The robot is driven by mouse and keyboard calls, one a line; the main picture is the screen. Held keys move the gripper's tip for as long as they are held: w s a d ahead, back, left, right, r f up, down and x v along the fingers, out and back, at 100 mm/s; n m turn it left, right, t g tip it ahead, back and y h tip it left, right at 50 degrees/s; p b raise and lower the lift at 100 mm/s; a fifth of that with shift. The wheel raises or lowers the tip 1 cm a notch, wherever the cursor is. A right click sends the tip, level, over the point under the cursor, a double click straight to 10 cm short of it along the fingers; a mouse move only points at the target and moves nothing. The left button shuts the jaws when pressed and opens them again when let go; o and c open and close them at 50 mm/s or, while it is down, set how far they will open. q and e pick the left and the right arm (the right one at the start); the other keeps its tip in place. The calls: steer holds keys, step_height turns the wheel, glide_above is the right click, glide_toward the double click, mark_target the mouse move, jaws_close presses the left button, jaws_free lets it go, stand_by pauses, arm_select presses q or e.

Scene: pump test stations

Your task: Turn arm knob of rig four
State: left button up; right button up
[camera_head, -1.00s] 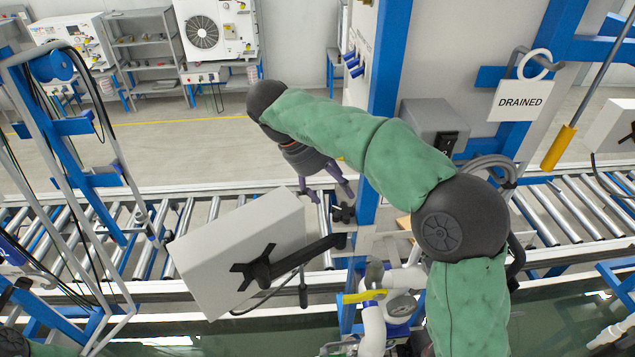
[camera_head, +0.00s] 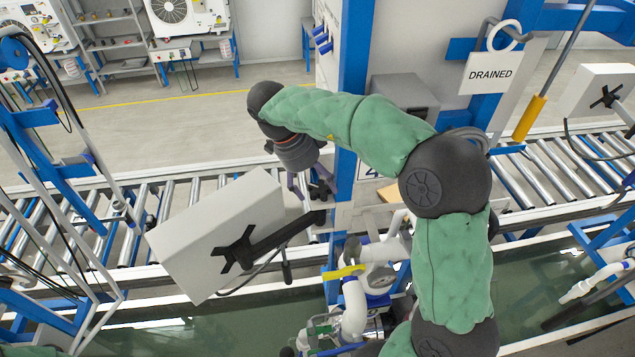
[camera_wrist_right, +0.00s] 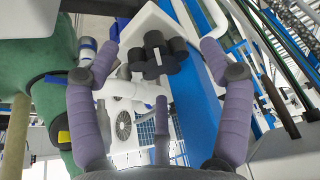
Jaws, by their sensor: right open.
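A small black lobed knob (camera_head: 321,191) sits by the blue post (camera_head: 350,110), near the post end of the black arm (camera_head: 288,232) that carries a grey-white box (camera_head: 215,235). My right gripper (camera_head: 311,184) is at this knob, its purple fingers spread. In the right wrist view the knob (camera_wrist_right: 155,55) shows between the two open fingers, near the tips; I cannot tell whether they touch it. The rig's number plate is mostly hidden by my right arm. My left gripper is out of view.
A roller conveyor (camera_head: 545,190) runs behind the rig. White pipes with a yellow-handled valve (camera_head: 345,272) stand below the arm.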

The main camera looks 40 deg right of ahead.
steer(key=shift+s+d+f, duration=0.1)
steer(key=shift+d+f, duration=0.05)
steer(key=shift+f, duration=0.3)
steer(key=c, duration=1.1)
steer(key=shift+r+m, duration=0.1)
steer(key=shift+m, duration=0.7)
steer(key=o, duration=1.1)
steer(key=shift+s+d, duration=0.1)
steer(key=shift+d, duration=0.05)
